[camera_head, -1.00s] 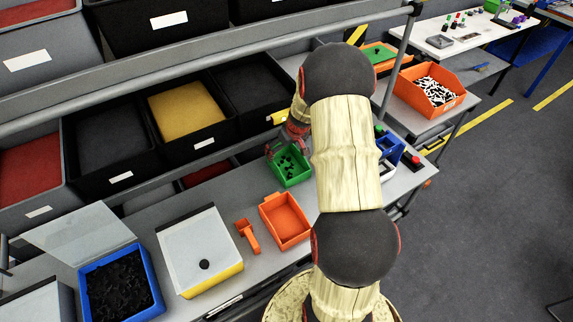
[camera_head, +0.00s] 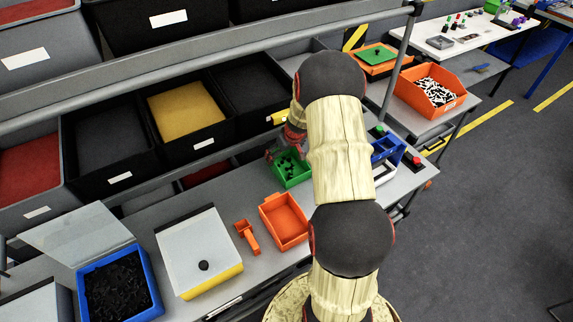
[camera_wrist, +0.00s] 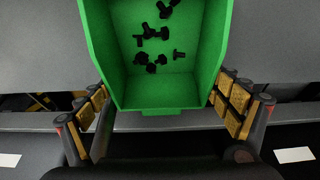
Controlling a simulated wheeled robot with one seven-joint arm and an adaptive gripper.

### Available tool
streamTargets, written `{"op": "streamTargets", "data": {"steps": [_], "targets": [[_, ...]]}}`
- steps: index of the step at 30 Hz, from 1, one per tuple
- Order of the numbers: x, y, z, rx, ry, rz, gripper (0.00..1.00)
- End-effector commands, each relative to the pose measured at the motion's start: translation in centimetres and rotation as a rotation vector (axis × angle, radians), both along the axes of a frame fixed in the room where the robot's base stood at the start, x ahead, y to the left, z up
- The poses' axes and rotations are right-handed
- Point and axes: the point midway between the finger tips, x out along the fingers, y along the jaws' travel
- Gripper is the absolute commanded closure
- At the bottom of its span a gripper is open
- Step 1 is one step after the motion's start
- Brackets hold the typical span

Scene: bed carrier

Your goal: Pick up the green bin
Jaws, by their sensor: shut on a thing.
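The green bin (camera_head: 296,182) is on the grey workbench, just left of my arm in the head view, with several small black parts inside. In the wrist view the green bin (camera_wrist: 215,45) fills the upper middle, and the black parts lie on its floor. My gripper (camera_wrist: 160,100) is shut on the bin, with its yellow-padded fingers on both sides of the bin's near end. In the head view my gripper (camera_head: 283,147) is at the bin's far end and partly hidden by my arm. I cannot tell whether the bin is clear of the bench.
An orange bin (camera_head: 303,240) and a small orange scoop-like piece (camera_head: 247,237) are nearby on the bench. A blue bin (camera_head: 400,150) is right of my arm. Large black bins (camera_head: 190,145) line the shelf behind. A grey rail (camera_head: 230,48) runs above them.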

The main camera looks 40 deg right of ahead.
Motion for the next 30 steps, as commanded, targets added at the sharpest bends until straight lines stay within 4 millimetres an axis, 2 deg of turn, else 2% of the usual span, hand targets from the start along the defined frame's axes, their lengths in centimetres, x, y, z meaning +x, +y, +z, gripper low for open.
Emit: {"op": "streamTargets", "data": {"steps": [13, 23, 30], "targets": [[0.0, 0.0, 0.1, -0.001, -0.001, 0.0, 0.48], [0.1, -0.1, 0.5, -0.001, -0.002, 0.0, 0.48], [0.1, -0.1, 3.2, -0.003, -0.004, -0.001, 0.48]]}}
